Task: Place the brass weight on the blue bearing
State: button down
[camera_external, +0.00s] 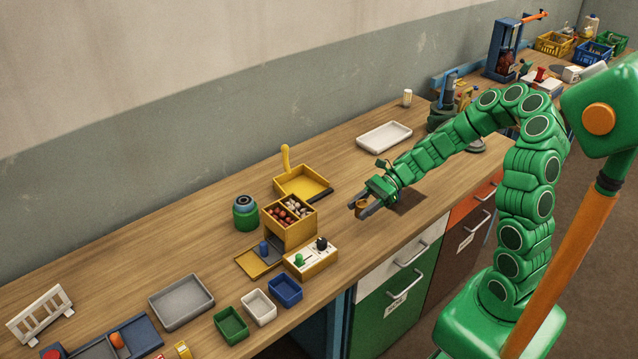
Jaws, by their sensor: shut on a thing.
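My gripper (361,208) is above the wooden bench, right of the small yellow box. It is shut on a small brass-coloured round thing (361,203), which looks like the brass weight. The gripper's fingers hide part of it. A green cylinder (245,217) with a blue ring (243,202) and a dark centre on top stands on the bench to the left. This ring may be the blue bearing, but it is too small to tell. A small blue piece (263,248) stands on the grey-and-yellow tray in front of the box.
The yellow box (289,228) holds red and pale pieces, with a yellow dustpan (303,184) behind it. A board (310,257) with green and black knobs is in front. Small bins (285,290) line the front edge. A white tray (384,137) lies behind my gripper.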

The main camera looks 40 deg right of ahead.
jog(key=shift+w+a+r, duration=0.1)
jog(key=shift+w+r, duration=0.05)
jog(key=shift+r, duration=0.2)
jog(key=w+a+r+m+t, duration=0.2)
jog(key=w+a+r, duration=1.25)
jog(key=a, duration=0.25)
send_over(243, 200)
jog(key=s, duration=0.1)
jog(key=shift+h, duration=0.3)
jog(key=f, duration=0.9)
jog(key=shift+d+f, duration=0.25)
jog(key=shift+w+a+f, duration=0.25)
jog(key=shift+w+f, duration=0.15)
jog(key=shift+f, duration=1.75)
